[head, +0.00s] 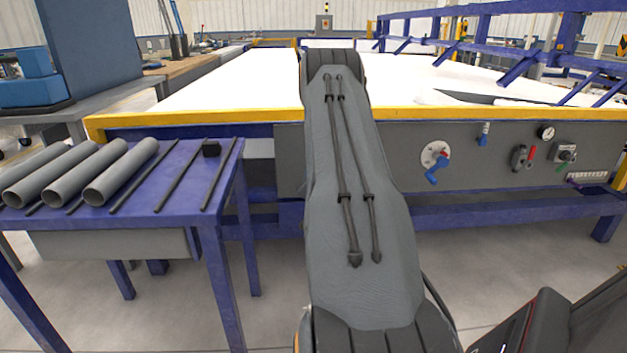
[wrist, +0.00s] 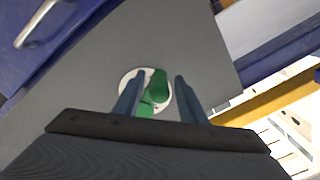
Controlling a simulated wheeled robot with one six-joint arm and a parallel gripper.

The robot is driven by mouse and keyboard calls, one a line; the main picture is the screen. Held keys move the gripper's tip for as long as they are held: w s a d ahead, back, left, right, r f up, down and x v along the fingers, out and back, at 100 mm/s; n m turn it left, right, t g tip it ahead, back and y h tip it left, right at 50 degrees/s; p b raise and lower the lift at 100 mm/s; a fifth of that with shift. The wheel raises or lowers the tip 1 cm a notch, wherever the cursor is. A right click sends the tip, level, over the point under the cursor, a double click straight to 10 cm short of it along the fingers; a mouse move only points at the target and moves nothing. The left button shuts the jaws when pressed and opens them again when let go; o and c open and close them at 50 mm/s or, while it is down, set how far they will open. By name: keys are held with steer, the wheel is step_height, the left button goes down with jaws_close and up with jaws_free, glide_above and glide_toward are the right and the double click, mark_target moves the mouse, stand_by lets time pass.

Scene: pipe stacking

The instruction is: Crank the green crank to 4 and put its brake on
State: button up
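In the wrist view the green crank (wrist: 153,95) sits on a white round dial (wrist: 127,77) on a grey panel (wrist: 100,60). My gripper (wrist: 160,88) is open, with one blue-grey finger on each side of the crank in the picture. I cannot tell whether the fingers touch it or how far off they are. The dial's numbers cannot be read, and the brake cannot be made out. In the head view my arm covers the green crank and my gripper.
In the head view a blue crank (head: 434,172) on a white dial, a gauge (head: 546,132) and switches sit on the panel's right part. A purple table (head: 180,205) with grey pipes (head: 119,172) and rods stands left. A yellow edge (head: 470,113) runs above the panel.

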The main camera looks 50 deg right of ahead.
steer(key=p+v, duration=0.1)
steer(key=v, duration=0.6)
steer(key=shift+s+a, duration=0.25)
steer(key=shift+s, duration=0.05)
steer(key=shift+c, duration=0.3)
